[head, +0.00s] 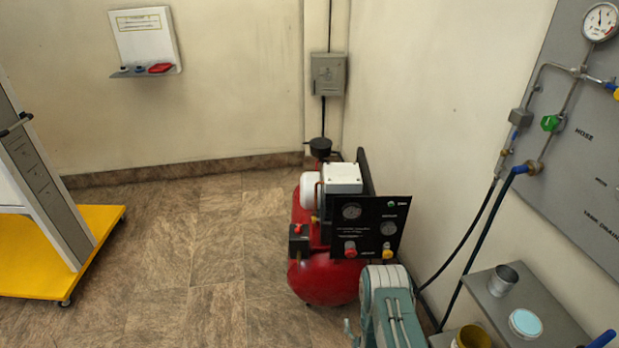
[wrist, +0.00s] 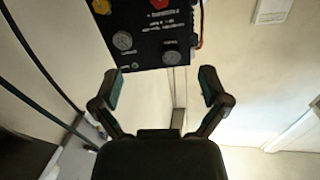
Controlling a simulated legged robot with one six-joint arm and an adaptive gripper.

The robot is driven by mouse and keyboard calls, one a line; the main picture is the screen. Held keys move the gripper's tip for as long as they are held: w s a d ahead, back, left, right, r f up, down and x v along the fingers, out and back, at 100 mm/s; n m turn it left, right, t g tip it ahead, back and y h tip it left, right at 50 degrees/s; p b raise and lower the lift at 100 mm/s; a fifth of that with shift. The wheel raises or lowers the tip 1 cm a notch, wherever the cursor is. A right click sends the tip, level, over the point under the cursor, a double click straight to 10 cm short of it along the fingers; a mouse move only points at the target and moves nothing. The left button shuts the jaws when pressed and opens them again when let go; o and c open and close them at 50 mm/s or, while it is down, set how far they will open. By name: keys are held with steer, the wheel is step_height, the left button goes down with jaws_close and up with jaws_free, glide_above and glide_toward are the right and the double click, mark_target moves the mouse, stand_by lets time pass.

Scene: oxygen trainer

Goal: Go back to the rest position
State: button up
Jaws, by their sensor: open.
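My gripper (wrist: 159,82) is open and empty in the wrist view, with its two dark, teal-padded fingers spread apart. The black gauge panel (wrist: 150,35) of the compressor appears upside down beyond the fingertips, at the top of that view. Nothing visible lies between the fingers. In the head view the red compressor (head: 318,275) stands on the floor near the corner, with its black panel (head: 366,222) carrying gauges and red and yellow knobs. I cannot make out my gripper's fingers in the head view.
A grey wall panel (head: 575,150) with gauge, green valve and hoses is at the right. A grey shelf (head: 545,315) below it bears a metal cup (head: 503,280) and other containers. A yellow-based cart (head: 95,225) stands left. The floor (head: 190,260) between cart and compressor is clear.

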steer(key=w+r+g, duration=0.3)
steer(key=w+r, duration=0.9)
steer(key=r, duration=0.3)
step_height(320, 180, up, 19)
steer(key=s+g, duration=0.2)
steer(key=g, duration=0.1)
steer(key=s+r+n+g, duration=0.1)
steer(key=s+r+g, duration=0.2)
steer(key=s+r, duration=1.05)
steer(key=s+r+g, duration=0.3)
steer(key=s, duration=1.7)
steer(key=shift+s, duration=0.25)
steer(key=shift+w, duration=0.1)
